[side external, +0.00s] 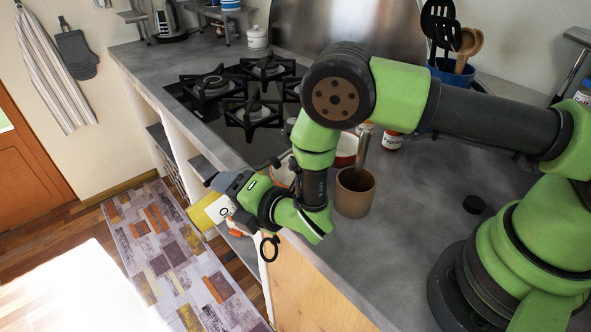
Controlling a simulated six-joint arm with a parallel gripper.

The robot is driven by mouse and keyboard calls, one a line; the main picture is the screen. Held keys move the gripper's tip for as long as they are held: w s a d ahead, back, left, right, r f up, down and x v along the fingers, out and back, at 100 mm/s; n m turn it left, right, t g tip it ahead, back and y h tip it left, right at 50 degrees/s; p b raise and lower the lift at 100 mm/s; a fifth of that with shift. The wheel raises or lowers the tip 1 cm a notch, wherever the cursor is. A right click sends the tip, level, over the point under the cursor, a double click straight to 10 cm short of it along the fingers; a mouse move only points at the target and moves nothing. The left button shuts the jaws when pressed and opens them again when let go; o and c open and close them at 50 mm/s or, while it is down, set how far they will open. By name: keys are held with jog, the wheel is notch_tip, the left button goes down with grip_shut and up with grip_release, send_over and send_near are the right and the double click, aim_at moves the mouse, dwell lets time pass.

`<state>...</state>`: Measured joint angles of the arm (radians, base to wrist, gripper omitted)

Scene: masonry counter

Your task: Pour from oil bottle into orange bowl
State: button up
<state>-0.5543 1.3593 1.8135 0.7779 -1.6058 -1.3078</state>
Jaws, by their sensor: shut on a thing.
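My gripper (217,203) is at the counter's front edge, left of my wrist, and is shut on a yellow bottle with a white label (203,217), which I take as the oil bottle. The bottle looks tilted and is partly hidden by the gripper. A small orange part (234,229) shows beside the gripper; I cannot tell if it is the bottle's cap. A bowl with a pale inside and a reddish rim (346,149) is mostly hidden behind my arm. I cannot tell whether it is the orange bowl. No pouring stream is visible.
A brown cup (354,196) with a utensil stands right of my wrist. Small jars (391,141) stand behind it. The gas hob (250,100) lies behind my arm. The right counter is mostly clear.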

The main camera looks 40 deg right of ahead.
jog(key=shift+a+r+m+t+y+p, duration=0.15)
jog(key=shift+r+m+t+y, duration=0.1)
jog(key=shift+r+m, duration=0.5)
jog(key=shift+a+r+m+t+y+p, duration=0.15)
jog(key=shift+r+m+t+y, duration=0.15)
jog(key=shift+r, duration=0.7)
dwell(4.3)
jog(key=shift+d, duration=0.1)
jog(key=f+n, duration=0.1)
jog(key=f, duration=0.1)
jog(key=f+n+g+h, duration=0.1)
jog(key=d+f+n+h, duration=0.1)
jog(key=f, duration=0.1)
jog(key=shift+f, duration=0.3)
jog(key=shift+d+r+n, duration=0.2)
jog(key=shift+d+n, duration=0.1)
jog(key=shift+n, duration=0.25)
